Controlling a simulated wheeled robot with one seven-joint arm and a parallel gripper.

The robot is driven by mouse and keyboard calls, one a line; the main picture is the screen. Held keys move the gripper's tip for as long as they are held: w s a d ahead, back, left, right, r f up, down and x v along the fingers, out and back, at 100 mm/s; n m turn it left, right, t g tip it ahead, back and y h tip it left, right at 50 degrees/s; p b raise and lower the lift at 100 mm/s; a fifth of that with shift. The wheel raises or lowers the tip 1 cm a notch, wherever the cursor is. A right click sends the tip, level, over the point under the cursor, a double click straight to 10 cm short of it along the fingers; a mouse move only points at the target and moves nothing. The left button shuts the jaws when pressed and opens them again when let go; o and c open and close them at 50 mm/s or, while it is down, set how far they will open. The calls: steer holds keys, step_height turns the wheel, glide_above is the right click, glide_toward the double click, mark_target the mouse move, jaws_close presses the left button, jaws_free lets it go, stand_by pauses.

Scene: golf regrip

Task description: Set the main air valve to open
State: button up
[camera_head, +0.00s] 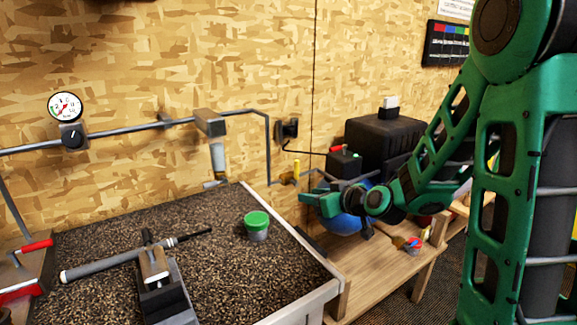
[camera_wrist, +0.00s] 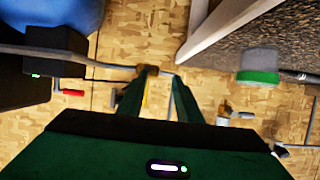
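The main air valve appears to be the small yellow lever (camera_head: 296,170) on the grey pipe low on the wall, right of the bench. The lever stands roughly upright, across the pipe. My gripper (camera_head: 312,197) is just in front of it and slightly below in the head view. In the wrist view my gripper (camera_wrist: 163,80) has its two green fingers apart with a gap between them, empty. Yellow (camera_wrist: 147,98) shows beside the left finger, which partly hides it. I cannot tell whether finger and lever touch.
A bench with a speckled top (camera_head: 200,235) holds a green-lidded jar (camera_head: 257,225) and a vise (camera_head: 160,285). A blue tank (camera_head: 345,218) and black compressor box (camera_head: 342,163) stand close right of my gripper. A pressure gauge (camera_head: 65,106) hangs on the wall.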

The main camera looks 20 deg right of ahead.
mark_target(297, 168)
steer(key=shift+w+a+r+m+t+h, duration=0.2)
steer(key=shift+w+r+m+t+h, duration=0.25)
steer(key=shift+w+t, duration=0.6)
steer(key=shift+w+a+r+m+t+h, duration=0.25)
steer(key=shift+w+r+t, duration=0.35)
steer(key=shift+w, duration=0.7)
steer(key=shift+w+a+r+m+t+h, duration=0.1)
steer(key=shift+w+r+m+t+h, duration=0.3)
steer(key=shift+w+t, duration=0.65)
steer(key=shift+w+r, duration=0.2)
steer(key=shift+w, duration=0.75)
steer(key=shift+w+a, duration=0.2)
steer(key=shift+w, duration=1.65)
steer(key=shift+w+a, duration=0.15)
steer(key=shift+w, duration=1.7)
jaws_close()
steer(key=shift+a, duration=0.5)
steer(key=shift+d, duration=0.35)
